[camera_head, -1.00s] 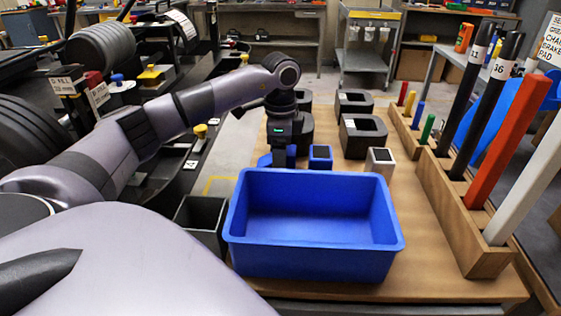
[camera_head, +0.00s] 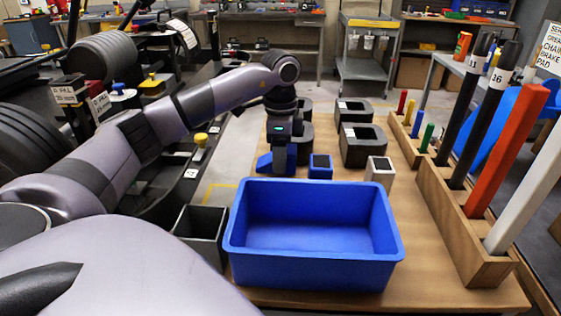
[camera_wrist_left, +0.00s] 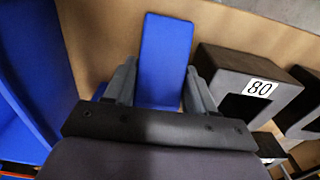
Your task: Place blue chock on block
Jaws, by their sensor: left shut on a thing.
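The blue chock (camera_head: 264,164) is a wedge at the far left of the wooden table, behind the blue bin. My left gripper (camera_head: 279,163) points down over it and is shut on it. In the left wrist view the chock (camera_wrist_left: 166,55) shows as a blue face between the two fingers (camera_wrist_left: 164,88). A small blue block with a dark top (camera_head: 320,167) stands just right of the gripper, and a white block with a dark top (camera_head: 380,170) stands further right. Whether the chock touches the table is hard to tell. My right gripper is out of view.
A large empty blue bin (camera_head: 312,263) fills the front of the table. Black hollow blocks (camera_head: 363,147) stand behind, one marked 80 in the wrist view (camera_wrist_left: 248,85). A wooden rack (camera_head: 455,225) with upright bars lines the right. A dark open box (camera_head: 203,222) stands left.

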